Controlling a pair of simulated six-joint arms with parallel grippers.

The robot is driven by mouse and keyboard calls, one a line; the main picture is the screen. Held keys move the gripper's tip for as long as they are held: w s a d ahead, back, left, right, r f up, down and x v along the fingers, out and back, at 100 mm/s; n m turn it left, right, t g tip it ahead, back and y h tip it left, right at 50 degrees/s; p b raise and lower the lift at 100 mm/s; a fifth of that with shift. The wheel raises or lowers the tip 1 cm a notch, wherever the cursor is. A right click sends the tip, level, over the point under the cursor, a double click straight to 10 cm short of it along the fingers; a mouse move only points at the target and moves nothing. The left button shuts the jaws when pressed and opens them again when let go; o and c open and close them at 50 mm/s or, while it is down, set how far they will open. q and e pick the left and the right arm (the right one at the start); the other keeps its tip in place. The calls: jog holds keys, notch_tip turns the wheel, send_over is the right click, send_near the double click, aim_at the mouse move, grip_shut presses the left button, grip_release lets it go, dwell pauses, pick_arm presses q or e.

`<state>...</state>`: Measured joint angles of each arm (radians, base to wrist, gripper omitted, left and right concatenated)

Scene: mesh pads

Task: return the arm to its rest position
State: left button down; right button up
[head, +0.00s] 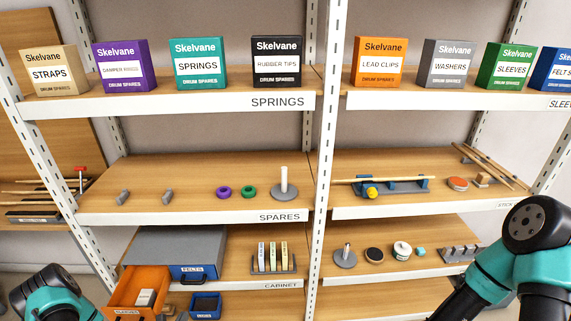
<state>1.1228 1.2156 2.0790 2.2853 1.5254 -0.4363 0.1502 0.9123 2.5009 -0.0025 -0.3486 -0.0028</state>
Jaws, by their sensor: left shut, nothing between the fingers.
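My left arm (45,295) shows only as a teal and black joint in the bottom left corner. I cannot make out its gripper fingers. My right arm (538,225) comes in at the lower right, with a teal and black joint and a dark link running down out of the frame. Its gripper is not visible. Neither visible arm part holds anything.
An open orange drawer (128,291) juts out near my left arm, under a grey cabinet (180,241). A blue tray (206,305) sits beside it. Small parts stand on the middle shelves (190,217); labelled boxes line the top shelf (200,101). A white post (323,170) divides the bays.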

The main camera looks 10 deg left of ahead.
pick_arm(q)
jog(key=s+d+r+m+g+h, duration=0.15)
jog(key=d+m+h, duration=0.35)
jog(key=d, duration=0.5)
jog(key=s+d+r+m+g+h, duration=0.1)
jog(key=d+r+m+g+h, duration=0.25)
jog(key=d+h, duration=0.5)
jog(key=s+d+r+m+g+h, duration=0.1)
jog(key=s+d+m+g+h, duration=0.1)
jog(key=s+d+m+g, duration=0.5)
jog(key=s+a+f+m+g+y, duration=0.1)
jog(key=s+a+m+g+y, duration=0.1)
jog(key=s+m+g+y, duration=0.65)
jog(key=w+r+m+t, duration=0.1)
jog(key=w+m+t, duration=0.5)
jog(key=w+m, duration=0.6)
jog(key=shift+w+d+m, duration=0.3)
jog(key=shift+w+d, duration=0.05)
jog(key=shift+w, duration=0.55)
jog(key=shift+r, duration=0.1)
